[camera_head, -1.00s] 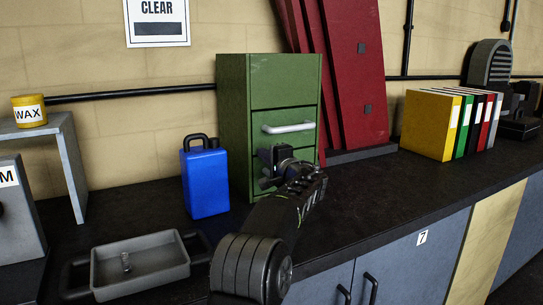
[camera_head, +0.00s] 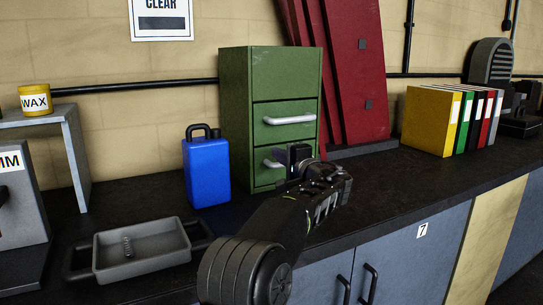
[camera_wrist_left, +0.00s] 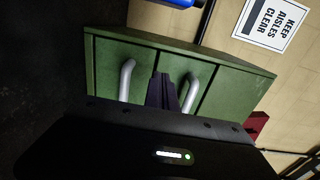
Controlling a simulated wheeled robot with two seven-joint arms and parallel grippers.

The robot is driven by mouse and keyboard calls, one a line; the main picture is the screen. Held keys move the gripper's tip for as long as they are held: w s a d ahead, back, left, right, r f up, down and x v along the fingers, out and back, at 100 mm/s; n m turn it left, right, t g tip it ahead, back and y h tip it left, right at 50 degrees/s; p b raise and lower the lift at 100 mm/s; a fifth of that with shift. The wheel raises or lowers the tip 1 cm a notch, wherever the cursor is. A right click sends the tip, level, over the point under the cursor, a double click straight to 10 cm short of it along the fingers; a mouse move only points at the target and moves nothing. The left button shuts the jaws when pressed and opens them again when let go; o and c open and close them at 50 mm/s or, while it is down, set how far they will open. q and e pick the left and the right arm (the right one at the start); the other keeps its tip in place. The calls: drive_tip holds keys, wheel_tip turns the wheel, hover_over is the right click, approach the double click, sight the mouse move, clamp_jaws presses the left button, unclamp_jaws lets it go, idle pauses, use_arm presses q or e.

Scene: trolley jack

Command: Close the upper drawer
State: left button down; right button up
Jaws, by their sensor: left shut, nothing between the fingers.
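The green cabinet (camera_head: 237,115) stands on the dark bench against the wall. Its upper drawer (camera_head: 268,137) has a pale bar handle (camera_head: 289,119), and its front looks about flush with the cabinet. Below it is the lower drawer with its own handle (camera_head: 268,163), partly hidden behind my gripper. My left gripper (camera_head: 283,156) is shut and empty in front of the cabinet, below the upper handle. In the left wrist view, the cabinet lies sideways and the shut fingers (camera_wrist_left: 162,90) point between the upper handle (camera_wrist_left: 189,95) and the lower handle (camera_wrist_left: 126,80). Contact cannot be told.
A blue can (camera_head: 207,172) stands left of the cabinet, and a grey tray (camera_head: 145,262) lies at front left. Red panels (camera_head: 352,75) lean behind right. Several binders (camera_head: 432,120) stand farther right. The bench between cabinet and binders is clear in front.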

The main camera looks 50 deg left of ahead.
use_arm(q)
drive_tip(key=v, duration=0.5)
drive_tip(key=shift+s+d+r+b, duration=0.1)
drive_tip(key=shift+d+r+b, duration=0.1)
drive_tip(key=shift+b, duration=0.15)
